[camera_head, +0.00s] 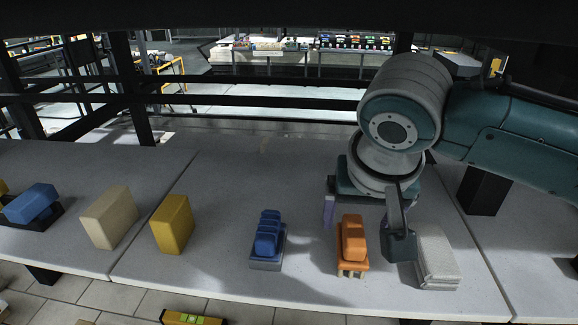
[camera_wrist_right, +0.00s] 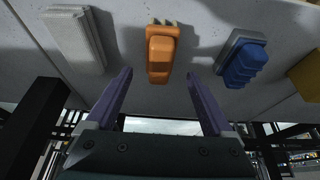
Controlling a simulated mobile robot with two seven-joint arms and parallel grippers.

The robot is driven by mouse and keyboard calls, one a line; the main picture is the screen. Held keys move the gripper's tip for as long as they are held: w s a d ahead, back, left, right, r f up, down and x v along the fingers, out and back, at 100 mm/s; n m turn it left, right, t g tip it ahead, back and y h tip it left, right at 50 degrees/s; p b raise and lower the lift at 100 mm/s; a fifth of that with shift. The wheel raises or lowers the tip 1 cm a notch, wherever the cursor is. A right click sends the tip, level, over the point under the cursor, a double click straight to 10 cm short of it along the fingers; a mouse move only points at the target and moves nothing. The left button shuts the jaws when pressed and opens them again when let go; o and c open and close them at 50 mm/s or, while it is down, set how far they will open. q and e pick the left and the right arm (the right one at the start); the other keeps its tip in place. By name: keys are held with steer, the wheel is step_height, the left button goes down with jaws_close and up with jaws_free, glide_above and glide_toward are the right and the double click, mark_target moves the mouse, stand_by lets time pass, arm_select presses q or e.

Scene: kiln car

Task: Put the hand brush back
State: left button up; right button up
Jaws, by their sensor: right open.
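An orange item (camera_head: 353,238) with pale tufts along its lower edge, apparently the hand brush, rests on the grey slab right of the middle. It also shows in the right wrist view (camera_wrist_right: 160,55), where its tufts point to the top of the picture. My right gripper (camera_head: 357,212) is open and empty, just behind and above the orange item. In the right wrist view its two purple fingers (camera_wrist_right: 160,76) are spread, with the orange item ahead of the gap between them, not gripped. My left gripper is not in view.
A blue ridged item on a grey base (camera_head: 267,240) stands left of the orange one, a pale grey block (camera_head: 437,258) right of it. Yellow (camera_head: 172,224) and cream (camera_head: 109,218) blocks and a blue block on a dark base (camera_head: 32,204) stand further left. Black rails run behind.

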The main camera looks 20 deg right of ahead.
steer(key=s+a+n+y+b, duration=0.15)
steer(key=s+a, duration=0.25)
steer(key=s, duration=0.4)
steer(key=s+a+n+y+b, duration=0.1)
steer(key=s+a+n, duration=0.2)
steer(key=s+a, duration=0.35)
steer(key=s+d+f+n, duration=0.1)
steer(key=s+d+n, duration=0.2)
steer(key=s+d, duration=0.2)
steer(key=shift+f+n, duration=0.3)
steer(key=shift+n, duration=0.05)
